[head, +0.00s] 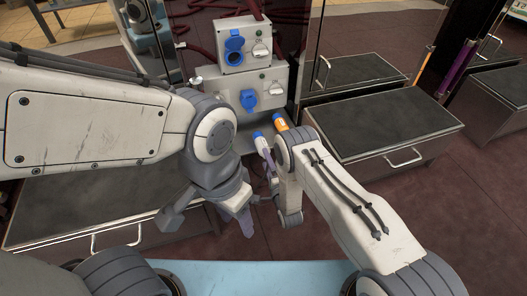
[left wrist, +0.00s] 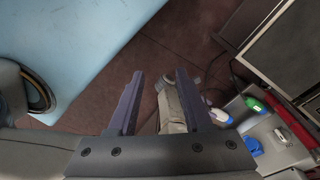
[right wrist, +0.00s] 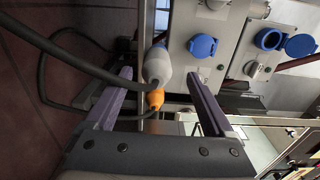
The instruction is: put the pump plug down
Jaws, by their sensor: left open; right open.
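Two cable plugs are in the head view, a grey-white plug with a blue end (head: 257,136) and an orange plug (head: 280,123), beside my right wrist. I cannot tell which is the pump plug. In the right wrist view the grey-white plug (right wrist: 157,66) lies between the fingers of my open right gripper (right wrist: 160,76), not visibly gripped; the orange plug (right wrist: 155,98) is just below it. My right gripper is mostly hidden in the head view. My left gripper (head: 211,218) is open and empty, low and nearer me; it also shows in the left wrist view (left wrist: 159,74).
An upper socket box (head: 243,60) and a lower socket box (head: 270,100), with blue covers and knobs, stand behind the plugs. Dark-topped cabinets stand at the right (head: 385,115) and left (head: 75,205). A dark cable (right wrist: 70,52) loops at the left of the right wrist view.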

